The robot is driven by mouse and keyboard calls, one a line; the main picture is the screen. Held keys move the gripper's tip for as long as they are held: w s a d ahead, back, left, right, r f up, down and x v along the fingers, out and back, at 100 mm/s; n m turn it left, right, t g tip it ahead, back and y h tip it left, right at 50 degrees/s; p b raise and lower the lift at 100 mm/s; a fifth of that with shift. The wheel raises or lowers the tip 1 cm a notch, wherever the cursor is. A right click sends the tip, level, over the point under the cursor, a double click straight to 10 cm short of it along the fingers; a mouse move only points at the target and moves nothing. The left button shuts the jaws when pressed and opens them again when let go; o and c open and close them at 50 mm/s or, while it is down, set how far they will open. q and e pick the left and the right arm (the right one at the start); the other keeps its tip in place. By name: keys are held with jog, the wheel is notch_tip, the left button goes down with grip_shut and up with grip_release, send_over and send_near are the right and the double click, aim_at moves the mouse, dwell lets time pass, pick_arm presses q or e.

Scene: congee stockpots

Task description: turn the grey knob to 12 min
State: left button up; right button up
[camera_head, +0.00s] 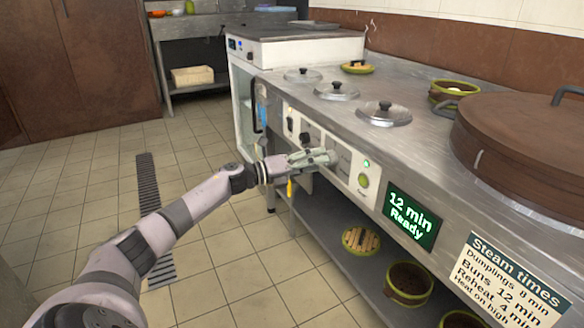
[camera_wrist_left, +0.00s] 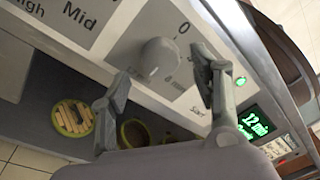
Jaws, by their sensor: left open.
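The grey knob (camera_wrist_left: 160,60) shows in the left wrist view on the pale control panel, with a "0" mark above it. In the head view it is mostly hidden by my gripper. My left gripper (camera_head: 322,158) is at the panel, open. In the left wrist view its two fingers (camera_wrist_left: 161,66) stand apart on either side of the knob; I cannot tell if they touch it. The display (camera_head: 410,218) reads "12 min Ready" in green, and it also shows in the left wrist view (camera_wrist_left: 254,124). My right gripper is not in view.
A steam times sign (camera_head: 508,285) hangs on the counter front. The left floor is clear.

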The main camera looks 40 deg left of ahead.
pick_arm(q)
jog(key=v, duration=0.9)
dwell(0.4)
